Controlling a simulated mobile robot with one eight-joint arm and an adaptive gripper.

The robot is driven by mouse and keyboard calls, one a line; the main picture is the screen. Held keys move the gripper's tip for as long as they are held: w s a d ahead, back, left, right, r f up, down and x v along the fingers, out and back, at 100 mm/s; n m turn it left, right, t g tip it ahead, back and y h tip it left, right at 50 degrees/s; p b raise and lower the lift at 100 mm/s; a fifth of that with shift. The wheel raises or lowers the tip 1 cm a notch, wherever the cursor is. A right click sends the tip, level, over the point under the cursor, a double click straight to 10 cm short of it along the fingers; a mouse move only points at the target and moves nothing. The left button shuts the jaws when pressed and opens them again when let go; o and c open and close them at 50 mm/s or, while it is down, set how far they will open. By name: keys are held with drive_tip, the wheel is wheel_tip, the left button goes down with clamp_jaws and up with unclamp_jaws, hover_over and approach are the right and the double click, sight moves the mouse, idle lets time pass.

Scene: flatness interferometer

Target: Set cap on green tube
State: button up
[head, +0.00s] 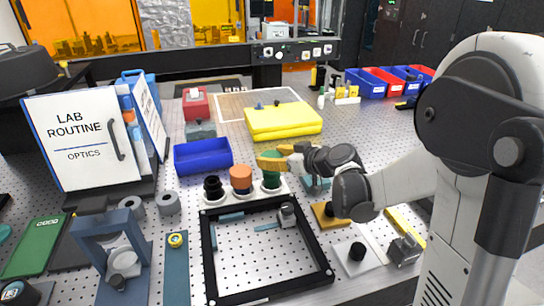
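The green tube (271,181) stands upright at the right end of a row of three on a pale base (247,195). A black tube (213,190) and an orange-brown tube (241,179) stand to its left. My gripper (272,160) reaches in from the right, with its yellow fingertips directly over the green tube. A small dark green patch shows between the fingertips; it may be the cap, but it is too small to tell. The fingers hide the green tube's top, and I cannot tell whether anything touches it.
A black square frame (209,255) lies in front of the tubes. A blue bin (202,156) is behind left and a yellow block (283,121) is behind. A white LAB ROUTINE board (75,140) stands at left. Small fixtures and plates lie at right, under my arm.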

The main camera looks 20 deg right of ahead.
drive_tip(key=shift+f+b, duration=0.85)
drive_tip(key=shift+f, duration=0.25)
drive_tip(key=o, duration=1)
drive_tip(key=v, duration=1.2)
drive_tip(key=shift+a, duration=0.15)
drive_tip(key=s+a+f+m+g+h, duration=0.25)
drive_tip(key=s+a, duration=0.35)
drive_tip(key=s, duration=0.3)
drive_tip(key=s+m+h, duration=0.1)
drive_tip(key=s, duration=0.2)
drive_tip(key=s+f+m+g+h, duration=0.1)
drive_tip(key=s, duration=0.3)
drive_tip(key=s+m+g+h, duration=0.1)
drive_tip(key=s+h, duration=0.1)
drive_tip(key=s, duration=0.2)
drive_tip(key=shift+d+f, duration=0.2)
drive_tip(key=shift+d, duration=0.2)
